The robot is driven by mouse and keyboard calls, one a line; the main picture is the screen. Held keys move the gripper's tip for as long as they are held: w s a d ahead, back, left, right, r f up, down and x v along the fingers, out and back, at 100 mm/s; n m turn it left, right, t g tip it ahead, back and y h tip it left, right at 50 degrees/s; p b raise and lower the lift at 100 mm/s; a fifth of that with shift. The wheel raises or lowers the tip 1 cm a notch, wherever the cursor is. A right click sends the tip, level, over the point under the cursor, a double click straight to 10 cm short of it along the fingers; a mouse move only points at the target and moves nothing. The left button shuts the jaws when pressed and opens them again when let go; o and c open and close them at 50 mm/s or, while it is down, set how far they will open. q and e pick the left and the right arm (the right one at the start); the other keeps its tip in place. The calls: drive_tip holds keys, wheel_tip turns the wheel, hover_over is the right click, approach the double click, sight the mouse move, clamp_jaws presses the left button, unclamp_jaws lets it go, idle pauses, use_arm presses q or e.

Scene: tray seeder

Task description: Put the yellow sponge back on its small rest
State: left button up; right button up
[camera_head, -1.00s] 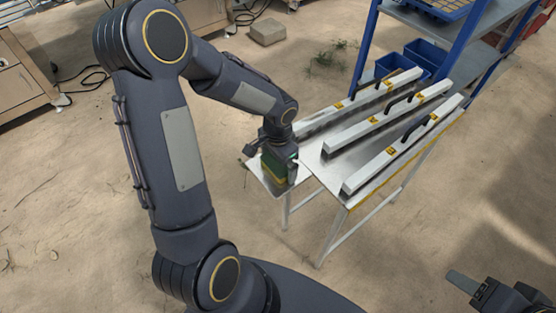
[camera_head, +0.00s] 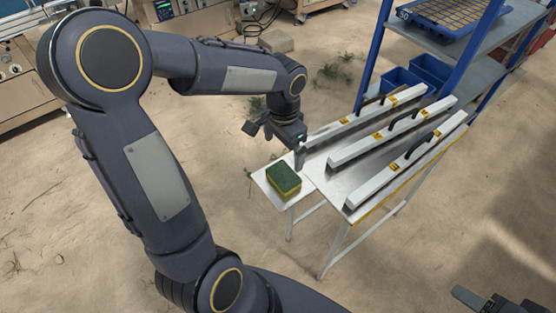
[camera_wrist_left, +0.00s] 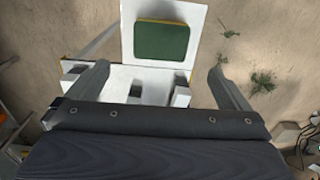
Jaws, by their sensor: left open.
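The yellow sponge with a green top (camera_head: 284,180) lies flat on its small rest (camera_head: 268,189), a pale plate at the left end of the metal table. In the left wrist view the sponge (camera_wrist_left: 162,42) shows its green face, with a thin yellow edge, inside the plate (camera_wrist_left: 128,38). My left gripper (camera_head: 276,146) is open and empty, above and behind the sponge and apart from it. Its spread fingers (camera_wrist_left: 157,74) also show in the left wrist view. My right gripper (camera_head: 476,300) shows only partly at the lower right edge, away from the table.
The metal table (camera_head: 340,178) carries three long white bars with black handles, one of them (camera_head: 375,115) close to my left gripper. A blue shelf rack (camera_head: 376,55) with blue bins (camera_head: 432,70) stands behind.

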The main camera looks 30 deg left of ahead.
use_arm(q)
drive_tip(key=s+d+r+n+t+h, duration=0.1)
drive_tip(key=s+d+r+n+t, duration=0.1)
drive_tip(key=s, duration=0.6)
drive_tip(key=s+d+r+n+t+h, duration=0.2)
drive_tip(key=s+r+n+t, duration=0.1)
drive_tip(key=s, duration=0.5)
drive_tip(key=shift+s+r+n+h, duration=0.3)
drive_tip(key=shift+r+n, duration=0.3)
drive_tip(key=shift+r, duration=0.2)
drive_tip(key=shift+d, duration=0.1)
drive_tip(key=shift+r+p, duration=2.3)
